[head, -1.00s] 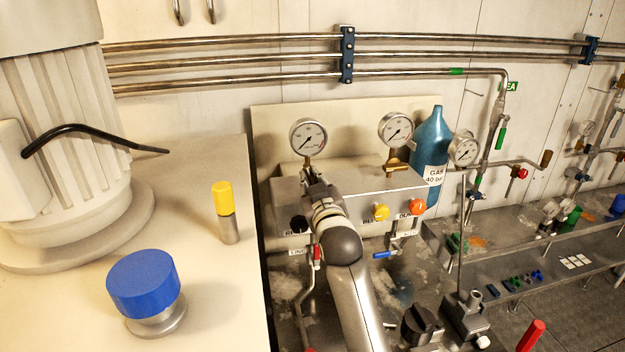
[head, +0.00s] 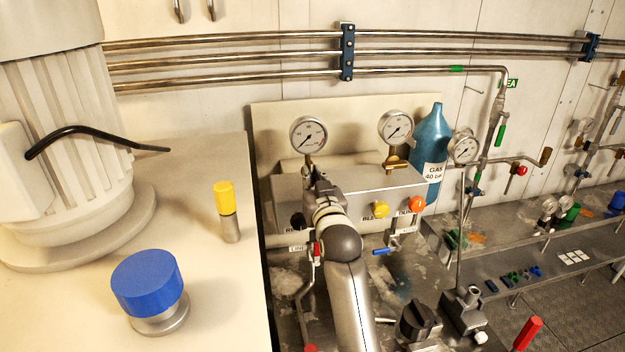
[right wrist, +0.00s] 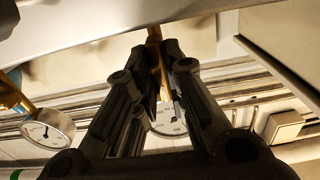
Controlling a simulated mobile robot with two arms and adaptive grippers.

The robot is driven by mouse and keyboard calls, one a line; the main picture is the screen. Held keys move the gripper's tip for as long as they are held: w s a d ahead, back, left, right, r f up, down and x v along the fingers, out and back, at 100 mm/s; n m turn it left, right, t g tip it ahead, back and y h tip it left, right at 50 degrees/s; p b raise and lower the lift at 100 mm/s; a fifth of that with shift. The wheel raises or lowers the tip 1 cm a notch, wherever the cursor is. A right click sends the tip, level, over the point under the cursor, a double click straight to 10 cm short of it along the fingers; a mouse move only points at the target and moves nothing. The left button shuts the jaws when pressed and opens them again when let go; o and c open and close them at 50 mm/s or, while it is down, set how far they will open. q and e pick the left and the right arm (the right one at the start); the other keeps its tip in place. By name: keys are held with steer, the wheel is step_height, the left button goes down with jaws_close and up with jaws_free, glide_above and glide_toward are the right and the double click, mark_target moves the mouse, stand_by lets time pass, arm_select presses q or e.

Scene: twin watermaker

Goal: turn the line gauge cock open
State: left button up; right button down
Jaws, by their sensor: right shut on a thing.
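The left round gauge (head: 308,134) stands on a brass stem above the steel box, and its white dial also shows between the fingers in the right wrist view (right wrist: 170,118). My right gripper (head: 312,177) is at the foot of this gauge, where its wrist hides most of the cock. In the right wrist view, the gripper (right wrist: 165,75) is shut on the brass cock (right wrist: 155,58), which shows between the two dark fingers. How far the cock is turned cannot be told. My left gripper is not in view.
A second gauge (head: 396,128) with a brass cock (head: 396,165) stands to the right on the steel box (head: 350,187). Yellow (head: 381,210) and orange (head: 416,203) knobs are on its front. A blue bottle (head: 431,145) stands behind. Pipes (head: 220,80) cross the wall above.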

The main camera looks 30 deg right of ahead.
steer(key=shift+f, duration=0.1)
steer(key=c, duration=1.5)
jaws_free()
steer(key=shift+s, duration=0.15)
steer(key=shift+v, duration=3.65)
